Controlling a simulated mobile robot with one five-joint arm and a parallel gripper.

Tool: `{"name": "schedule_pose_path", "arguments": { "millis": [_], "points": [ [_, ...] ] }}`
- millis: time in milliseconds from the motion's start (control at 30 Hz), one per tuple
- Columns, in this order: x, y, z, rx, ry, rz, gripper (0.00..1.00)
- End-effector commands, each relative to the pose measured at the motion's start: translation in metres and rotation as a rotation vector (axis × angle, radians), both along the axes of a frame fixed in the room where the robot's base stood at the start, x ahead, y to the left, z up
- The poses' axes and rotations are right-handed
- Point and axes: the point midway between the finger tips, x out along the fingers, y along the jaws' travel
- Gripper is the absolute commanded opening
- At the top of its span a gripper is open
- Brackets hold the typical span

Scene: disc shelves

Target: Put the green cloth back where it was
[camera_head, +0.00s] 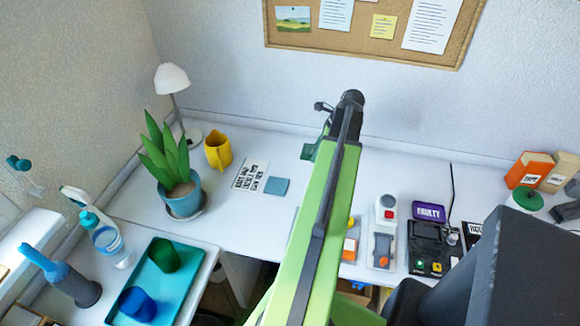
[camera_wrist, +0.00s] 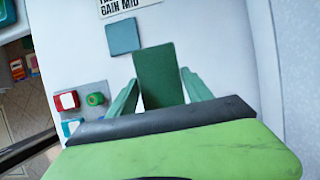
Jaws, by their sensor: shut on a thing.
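The green cloth (camera_wrist: 160,72) shows in the wrist view as a flat dark green rectangle between the two fingers of my gripper (camera_wrist: 159,80). My gripper is shut on it. In the head view my arm hides most of the gripper; a small dark green piece (camera_head: 308,151) shows left of the arm's far end, over the back of the white desk. I cannot tell how high the cloth is above the desk. A flat blue-grey square (camera_head: 277,186) lies on the desk beside a printed sheet (camera_head: 250,175); the square also shows in the wrist view (camera_wrist: 122,36).
A potted plant (camera_head: 183,197), yellow cup (camera_head: 218,151) and lamp (camera_head: 172,80) stand at the left. A teal tray (camera_head: 190,282) holds a green and a blue cup. Button boxes (camera_head: 383,235) and a black device (camera_head: 428,245) stand at the right. The back middle desk looks clear.

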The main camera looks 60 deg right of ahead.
Motion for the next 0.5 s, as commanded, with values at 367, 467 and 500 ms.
{"name": "schedule_pose_path", "arguments": {
  "millis": [367, 467, 500],
  "points": [
    [0.034, -0.005, -0.034, 0.001, -0.001, -0.002, 0.26],
    [0.061, -0.003, -0.05, 0.0, -0.001, -0.004, 0.26],
    [0.072, -0.003, -0.056, 0.001, -0.001, -0.003, 0.26]
  ]
}}
